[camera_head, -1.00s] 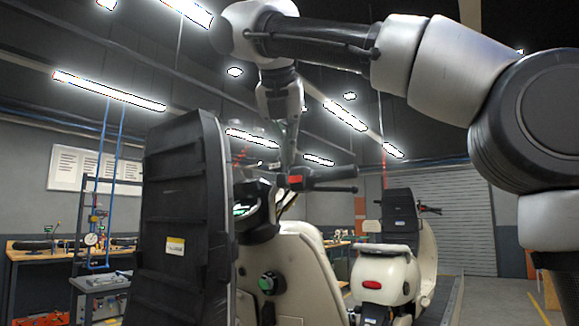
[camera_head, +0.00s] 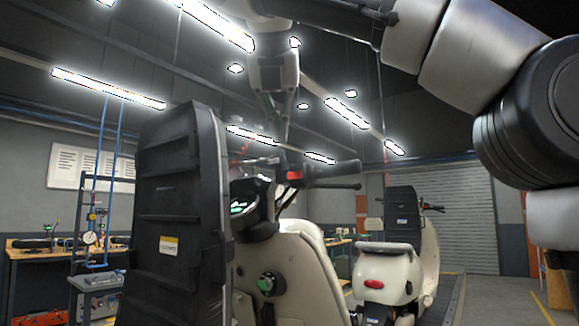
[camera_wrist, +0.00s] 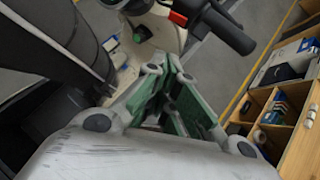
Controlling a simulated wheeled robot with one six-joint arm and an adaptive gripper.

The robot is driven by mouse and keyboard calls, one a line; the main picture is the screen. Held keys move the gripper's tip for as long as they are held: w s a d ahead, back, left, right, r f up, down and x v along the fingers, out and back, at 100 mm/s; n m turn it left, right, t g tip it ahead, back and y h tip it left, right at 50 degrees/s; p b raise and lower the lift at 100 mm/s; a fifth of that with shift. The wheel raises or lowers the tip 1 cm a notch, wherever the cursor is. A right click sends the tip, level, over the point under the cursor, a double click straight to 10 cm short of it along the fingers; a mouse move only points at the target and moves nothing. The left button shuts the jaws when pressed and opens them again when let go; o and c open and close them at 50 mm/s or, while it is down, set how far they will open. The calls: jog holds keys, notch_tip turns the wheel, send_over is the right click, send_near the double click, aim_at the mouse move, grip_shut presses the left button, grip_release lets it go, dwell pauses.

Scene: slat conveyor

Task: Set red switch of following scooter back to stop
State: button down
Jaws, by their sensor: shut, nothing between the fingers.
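The near cream scooter (camera_head: 300,262) stands in the middle of the head view. Its handlebar carries a black grip (camera_head: 333,170) with a red switch (camera_head: 295,176) at the inner end. The grip (camera_wrist: 230,34) and red switch (camera_wrist: 178,19) also show at the top of the wrist view. My gripper (camera_head: 281,136) is above the handlebar, near the switch in the picture. In the wrist view my gripper (camera_wrist: 167,78) has its green-padded fingers shut and empty, apart from the switch. The switch's exact setting is too small to tell.
A tall black panel (camera_head: 172,215) stands close at the left. A second cream scooter (camera_head: 385,270) with a red tail light stands farther off at the right. Workbenches (camera_head: 45,255) line the left wall. Shelves with boxes (camera_wrist: 288,95) show right in the wrist view.

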aim_at(292, 172)
jog(key=w+r+x, duration=0.2)
jog(key=x, duration=1)
jog(key=shift+w+d+f, duration=0.25)
jog(key=shift+f, duration=0.1)
jog(key=shift+d+m+h, duration=0.4)
jog(key=shift+d+h, duration=0.1)
jog(key=shift+d, duration=0.15)
jog(key=shift+s, duration=0.15)
dwell(0.4)
